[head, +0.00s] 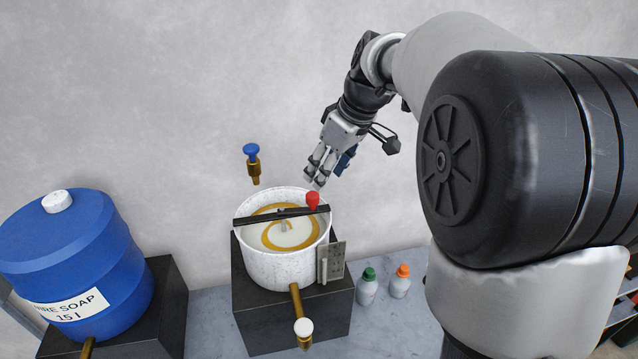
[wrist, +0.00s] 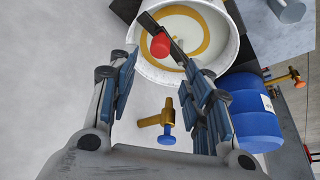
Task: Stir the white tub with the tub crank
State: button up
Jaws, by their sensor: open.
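The white tub (head: 262,270) stands on a dark block and holds pale liquid with a golden-brown ring in it. The tub crank is a dark bar (head: 262,217) across the tub's top with a red knob (head: 312,200) near its right end. My gripper (head: 317,182) is open and empty, above and behind the knob, apart from it. In the wrist view the red knob (wrist: 160,45) shows beyond the open fingers, roughly between their tips, with the tub (wrist: 225,50) behind it.
A blue soap drum (head: 75,260) stands at the left. A blue-handled tap (head: 252,160) is on the wall behind the tub. A white-knobbed brass spout (head: 298,310) sticks out in front. Bottles with green (head: 368,287) and orange caps (head: 400,282) stand at the right.

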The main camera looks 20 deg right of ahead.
jog(key=shift+v, duration=1.65)
